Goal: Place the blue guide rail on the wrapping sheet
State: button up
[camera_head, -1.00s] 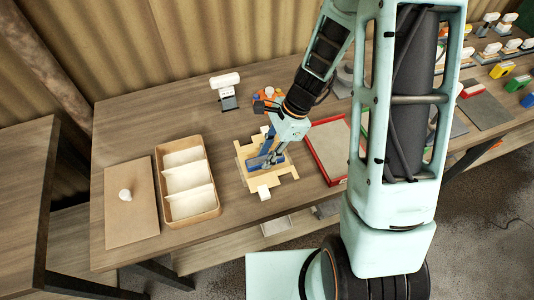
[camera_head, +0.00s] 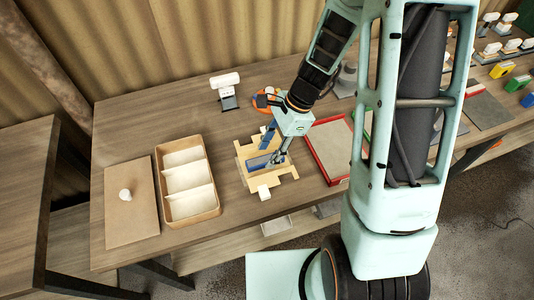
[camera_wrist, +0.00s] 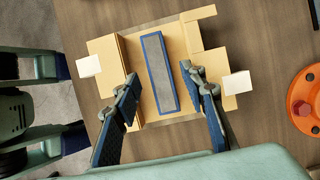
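The blue guide rail (camera_wrist: 160,72) is a long bar with a grey top face and blue edges. It lies in a pale yellow block frame (camera_wrist: 205,38), seen from above in the wrist view. It also shows in the head view as a blue strip (camera_head: 258,161) beside my gripper (camera_head: 278,160). In the wrist view my gripper (camera_wrist: 160,73) is open, with one blue-padded finger on each side of the rail and gaps between. I cannot tell for sure which flat surface is the wrapping sheet; the yellow piece around the rail may be it.
A three-compartment box (camera_head: 215,210) and a flat board with a white knob (camera_head: 112,221) are on the left. A red-edged tray (camera_head: 342,178) is right of the frame. An orange round part (camera_wrist: 303,104) and a white cylinder on a stand (camera_head: 225,81) are behind. Bare table lies between.

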jog(key=v, duration=1)
jog(key=shift+w+d, duration=0.1)
